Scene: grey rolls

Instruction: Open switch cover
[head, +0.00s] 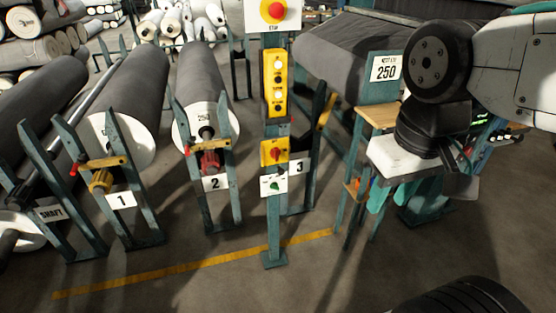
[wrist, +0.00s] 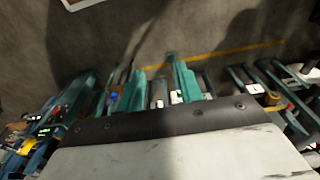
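A yellow switch box (head: 274,152) with a red knob is on the teal post in the middle of the head view. A white plate with a green knob (head: 274,185) sits just below it. I cannot tell which part is a cover, or whether one is shut. My gripper (head: 391,197) is to the right of the post, well apart from it, pointing down. Its two teal fingers stand apart with nothing seen between them. In the wrist view the finger tips (wrist: 160,90) also show apart, beyond the pale housing.
A taller yellow button box (head: 275,83) and a red stop button (head: 273,11) are higher on the post. Grey rolls on numbered stands (head: 122,200) fill the left. A wooden shelf (head: 379,115) is beside my arm. The floor in front is clear, with a yellow line (head: 190,266).

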